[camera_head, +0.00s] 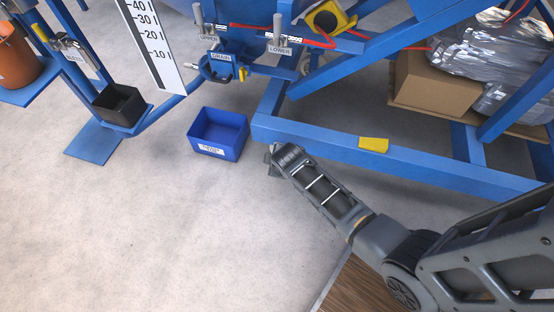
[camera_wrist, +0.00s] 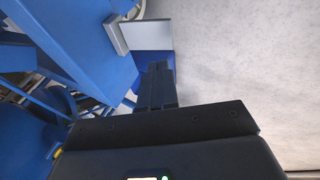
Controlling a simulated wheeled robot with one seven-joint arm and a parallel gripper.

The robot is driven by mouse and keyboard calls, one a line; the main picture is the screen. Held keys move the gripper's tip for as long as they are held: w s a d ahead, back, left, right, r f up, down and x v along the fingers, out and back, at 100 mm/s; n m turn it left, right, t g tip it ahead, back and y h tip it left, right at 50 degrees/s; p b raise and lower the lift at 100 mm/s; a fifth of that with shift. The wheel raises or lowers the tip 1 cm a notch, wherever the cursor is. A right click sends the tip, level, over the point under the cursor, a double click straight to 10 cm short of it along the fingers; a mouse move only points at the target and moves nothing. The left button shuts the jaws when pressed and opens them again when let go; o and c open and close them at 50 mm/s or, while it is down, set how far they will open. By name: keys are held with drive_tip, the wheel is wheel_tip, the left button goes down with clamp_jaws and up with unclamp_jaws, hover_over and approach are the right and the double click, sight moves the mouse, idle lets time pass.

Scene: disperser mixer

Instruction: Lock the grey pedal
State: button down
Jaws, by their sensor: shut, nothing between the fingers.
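The grey pedal (camera_wrist: 147,35) shows in the wrist view as a flat light-grey plate sticking out from the blue frame, just beyond my fingertips. My gripper (camera_wrist: 157,66) is shut and empty, its dark fingers pointing toward the plate's near edge. I cannot tell whether they touch it. In the head view my gripper (camera_head: 273,160) is low beside the left end of the blue frame beam, and it mostly hides the pedal there. A yellow pedal (camera_head: 373,144) sits farther right on the same beam.
An open blue bin (camera_head: 218,150) stands on the floor left of my gripper. A small black bin (camera_head: 119,105) sits on a blue stand at the left. Blue frame beams (camera_head: 420,172) block the right and back. The pale floor (camera_head: 150,220) at front left is clear.

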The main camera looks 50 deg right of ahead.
drive_tip(key=p+v, duration=0.3)
drive_tip(key=v, duration=0.5)
drive_tip(key=shift+s+a, duration=0.25)
drive_tip(key=shift+a, duration=0.1)
drive_tip(key=s+a+r+m+t+y, duration=0.15)
drive_tip(key=s+a+r+t, duration=0.35)
drive_tip(key=s+r, duration=0.5)
drive_tip(key=s+a+r+m+t+y, duration=0.1)
drive_tip(key=s+a+r+m+t, duration=0.1)
drive_tip(key=s+a+r, duration=0.65)
drive_tip(key=s+r+m+t+p, duration=0.1)
drive_tip(key=s+r+p, duration=0.2)
drive_tip(key=r+p, duration=0.6)
drive_tip(key=s+r+m+t+y+p, duration=0.1)
drive_tip(key=s+r+p, duration=0.2)
drive_tip(key=r+p, duration=0.7)
wheel_tip(320, 180, up, 17)
drive_tip(key=shift+s+a+f+t+p, duration=0.15)
drive_tip(key=shift+s+f+t+p, duration=0.15)
drive_tip(key=shift+t, duration=0.1)
